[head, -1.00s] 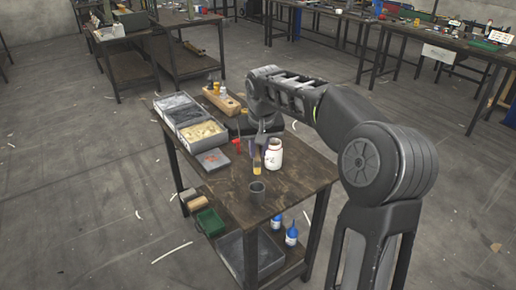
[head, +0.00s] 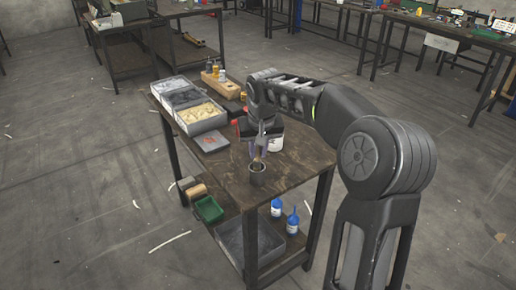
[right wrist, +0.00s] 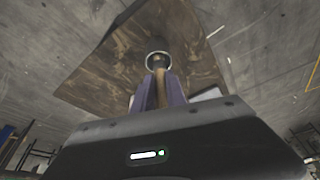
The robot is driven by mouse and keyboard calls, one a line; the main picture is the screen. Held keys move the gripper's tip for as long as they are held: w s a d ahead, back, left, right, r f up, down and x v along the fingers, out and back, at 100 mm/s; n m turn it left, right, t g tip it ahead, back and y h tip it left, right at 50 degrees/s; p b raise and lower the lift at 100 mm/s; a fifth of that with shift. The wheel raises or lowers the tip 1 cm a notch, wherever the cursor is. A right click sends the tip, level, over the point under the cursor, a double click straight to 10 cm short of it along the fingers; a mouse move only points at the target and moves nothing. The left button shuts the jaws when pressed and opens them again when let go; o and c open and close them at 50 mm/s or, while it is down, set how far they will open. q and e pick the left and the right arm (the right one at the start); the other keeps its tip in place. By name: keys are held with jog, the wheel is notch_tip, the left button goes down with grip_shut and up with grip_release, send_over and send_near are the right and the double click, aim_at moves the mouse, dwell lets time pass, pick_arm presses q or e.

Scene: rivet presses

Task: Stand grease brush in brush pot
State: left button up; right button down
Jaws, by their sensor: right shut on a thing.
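The brush pot (head: 257,178), a small dark grey cup, stands near the front corner of the wooden table. My right gripper (head: 259,150) is directly above it, shut on the grease brush (head: 258,161). The brush points downward, its lower end at the pot's mouth; how deep it sits inside is hard to tell. In the right wrist view the brush (right wrist: 161,88) runs between the purple-grey fingers (right wrist: 160,90) toward the pot's round rim (right wrist: 148,60). My left gripper is not in view.
A white jar (head: 276,143) stands right behind the gripper, partly hidden. A flat grey plate (head: 211,141) and a compartment tray (head: 205,124) lie to the left. A wooden block (head: 222,88) with small bottles is at the back. The table's front right is clear.

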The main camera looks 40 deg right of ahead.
jog(key=shift+f, duration=0.45)
jog(key=c, duration=1.3)
grip_release()
jog(key=shift+r, duration=0.1)
jog(key=v, duration=0.7)
jog(key=shift+s+r, duration=0.15)
jog(key=shift+r, duration=0.15)
